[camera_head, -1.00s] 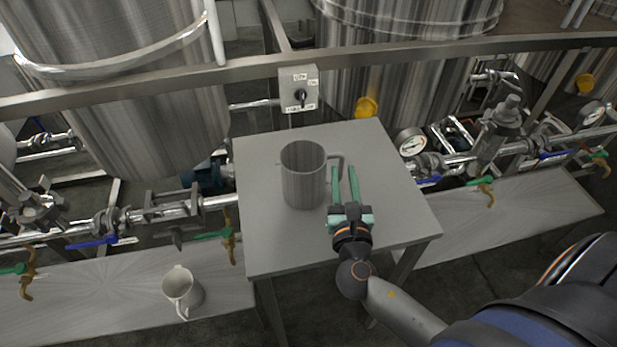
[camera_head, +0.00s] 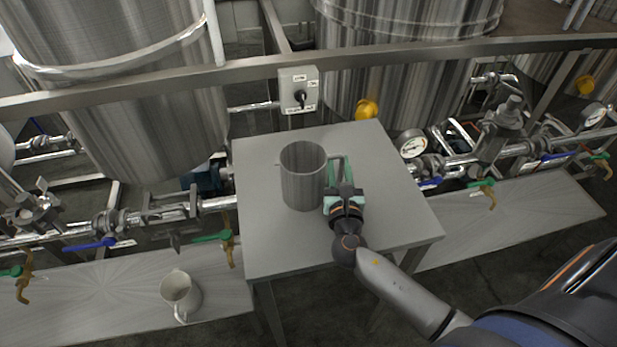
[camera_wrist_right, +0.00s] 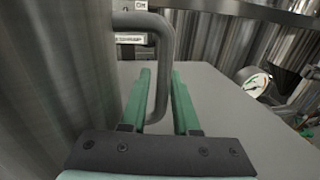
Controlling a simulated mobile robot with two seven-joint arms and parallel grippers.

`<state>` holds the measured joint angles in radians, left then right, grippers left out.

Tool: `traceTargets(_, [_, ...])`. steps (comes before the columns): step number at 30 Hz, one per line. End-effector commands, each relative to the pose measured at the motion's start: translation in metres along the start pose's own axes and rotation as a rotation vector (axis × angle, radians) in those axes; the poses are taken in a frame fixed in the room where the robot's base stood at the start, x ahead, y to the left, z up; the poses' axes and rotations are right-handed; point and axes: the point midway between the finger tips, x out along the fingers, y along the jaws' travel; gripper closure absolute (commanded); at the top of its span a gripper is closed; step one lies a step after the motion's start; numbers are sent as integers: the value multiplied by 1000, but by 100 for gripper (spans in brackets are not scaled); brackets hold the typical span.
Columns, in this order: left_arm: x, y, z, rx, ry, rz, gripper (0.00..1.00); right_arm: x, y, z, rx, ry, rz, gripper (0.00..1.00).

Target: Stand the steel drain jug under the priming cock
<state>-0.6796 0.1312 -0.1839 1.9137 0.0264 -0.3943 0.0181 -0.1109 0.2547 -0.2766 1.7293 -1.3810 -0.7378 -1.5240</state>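The steel jug (camera_head: 303,178) stands upright on the grey table, its handle (camera_head: 339,162) turned to the right. My right gripper (camera_head: 343,175) is low beside the jug at the handle. In the right wrist view the handle (camera_wrist_right: 162,62) comes down between the two green fingers (camera_wrist_right: 160,95), which are apart, with a gap seen beside the handle. Brass cocks with green levers hang from the pipes: two at left (camera_head: 228,246) (camera_head: 22,283) and two at right (camera_head: 486,192) (camera_head: 604,166). Which is the priming cock I cannot tell. My left gripper is out of view.
A pale jug (camera_head: 180,292) stands on the low left bench (camera_head: 100,290). Another low bench (camera_head: 530,210) runs at right. The table (camera_head: 390,215) is otherwise clear. A rail (camera_head: 420,52) with a switch box (camera_head: 298,90) crosses behind it.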

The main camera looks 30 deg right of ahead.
Motion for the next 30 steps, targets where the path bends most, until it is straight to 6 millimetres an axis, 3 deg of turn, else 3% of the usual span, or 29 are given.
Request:
traceTargets(4, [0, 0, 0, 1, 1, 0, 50, 0, 0, 0, 0, 0, 0, 72])
traceTargets(12, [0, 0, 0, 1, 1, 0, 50, 0, 0, 0, 0, 0, 0, 100])
traceTargets(30, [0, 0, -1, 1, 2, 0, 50, -1, 0, 0, 1, 0, 0, 100])
